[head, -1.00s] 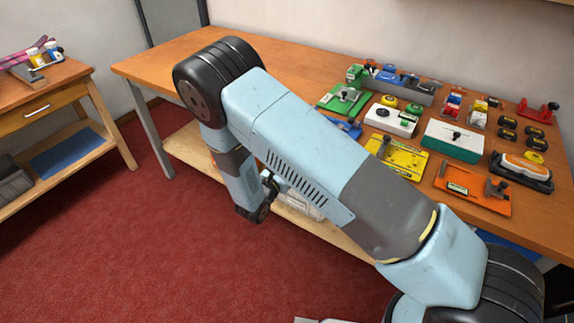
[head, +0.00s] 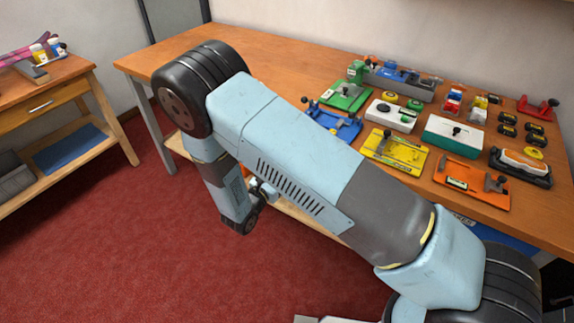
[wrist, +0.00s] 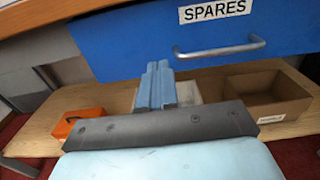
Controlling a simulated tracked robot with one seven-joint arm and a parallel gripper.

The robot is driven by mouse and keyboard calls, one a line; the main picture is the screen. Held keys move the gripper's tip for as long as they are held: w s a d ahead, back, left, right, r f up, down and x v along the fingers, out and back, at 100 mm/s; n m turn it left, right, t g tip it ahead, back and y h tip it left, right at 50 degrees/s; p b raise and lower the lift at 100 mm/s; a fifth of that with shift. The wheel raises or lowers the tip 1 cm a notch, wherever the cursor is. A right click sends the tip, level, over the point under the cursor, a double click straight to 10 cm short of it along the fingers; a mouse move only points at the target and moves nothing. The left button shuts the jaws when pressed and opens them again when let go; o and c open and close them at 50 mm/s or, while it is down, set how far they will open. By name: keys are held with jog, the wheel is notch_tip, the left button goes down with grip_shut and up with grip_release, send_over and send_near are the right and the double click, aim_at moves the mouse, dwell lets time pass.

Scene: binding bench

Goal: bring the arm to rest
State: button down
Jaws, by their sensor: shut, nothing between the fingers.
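My gripper (wrist: 157,70) shows in the wrist view with its two light-blue fingers together and nothing between them. It points toward the space below a blue drawer (wrist: 150,42) labelled SPARES, and its tips overlap the drawer's lower edge in the picture. I cannot tell whether they touch. In the head view my bent arm reaches across the front of the bench (head: 255,50), with its wrist hanging low before the bench's front edge. The fingers are mostly hidden there.
The bench top holds a blue jig (head: 335,122), a yellow jig (head: 385,155), an orange jig (head: 450,190) and a green-fronted box (head: 440,140). Under the drawer, a shelf (wrist: 30,140) bears an orange box (wrist: 75,122) and an open cardboard box (wrist: 265,95). A side table (head: 50,95) stands left.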

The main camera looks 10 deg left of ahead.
jog(key=v, duration=0.7)
jog(key=w+d+r+m+g+h, duration=0.2)
jog(key=d+r+m+g, duration=0.55)
jog(key=d+r, duration=0.5)
jog(key=w+d+r+m+g+h, duration=0.25)
jog(key=d+r+m+g, duration=0.35)
jog(key=d+r+m, duration=0.5)
jog(key=s+d+r+m+t+y, duration=0.2)
jog(key=s+d+r+m+y, duration=0.9)
jog(key=s+d+r, duration=0.5)
jog(key=shift+s+d+r+m, duration=0.35)
jog(key=shift+s+r+m, duration=0.75)
jog(key=shift+r, duration=1.1)
jog(key=shift+t, duration=0.25)
